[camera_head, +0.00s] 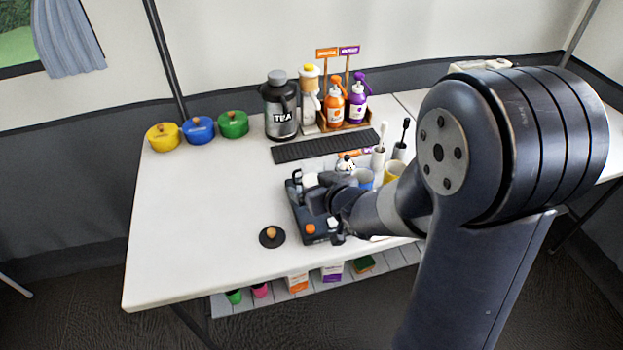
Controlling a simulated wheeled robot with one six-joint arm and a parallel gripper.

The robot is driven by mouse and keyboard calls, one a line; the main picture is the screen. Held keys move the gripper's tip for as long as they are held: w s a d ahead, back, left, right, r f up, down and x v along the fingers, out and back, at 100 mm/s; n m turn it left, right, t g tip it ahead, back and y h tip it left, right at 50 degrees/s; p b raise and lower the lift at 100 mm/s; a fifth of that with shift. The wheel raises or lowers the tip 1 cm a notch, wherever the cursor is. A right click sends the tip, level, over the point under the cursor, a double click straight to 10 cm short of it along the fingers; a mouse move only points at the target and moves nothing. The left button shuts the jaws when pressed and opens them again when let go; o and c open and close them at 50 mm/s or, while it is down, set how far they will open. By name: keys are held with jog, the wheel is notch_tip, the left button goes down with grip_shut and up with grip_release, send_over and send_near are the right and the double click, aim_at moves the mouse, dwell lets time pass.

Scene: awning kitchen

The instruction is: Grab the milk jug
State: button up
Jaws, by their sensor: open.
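I cannot make out a milk jug for certain. A small silvery-white item (346,163) stands just behind my gripper and is too small to identify. My gripper (322,201) is open, low over the table at the middle, and overlaps a dark appliance (309,229) with an orange part and white parts. My wrist and arm hide much of the area to the right. Whether the gripper touches the appliance, or anything is between its fingers, I cannot tell. A black jug marked TEA (282,107) stands at the back of the table.
Orange (334,105) and purple (357,104) bottles stand behind a black grille (317,147). The left tabletop (195,210) is clear.

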aim_at(314, 183)
jog(key=shift+d+x, duration=0.15)
jog(key=shift+x, duration=1.15)
jog(key=shift+d+x, duration=0.1)
jog(key=shift+x, duration=1.25)
jog(key=shift+c, duration=0.5)
jog(key=c, duration=1)
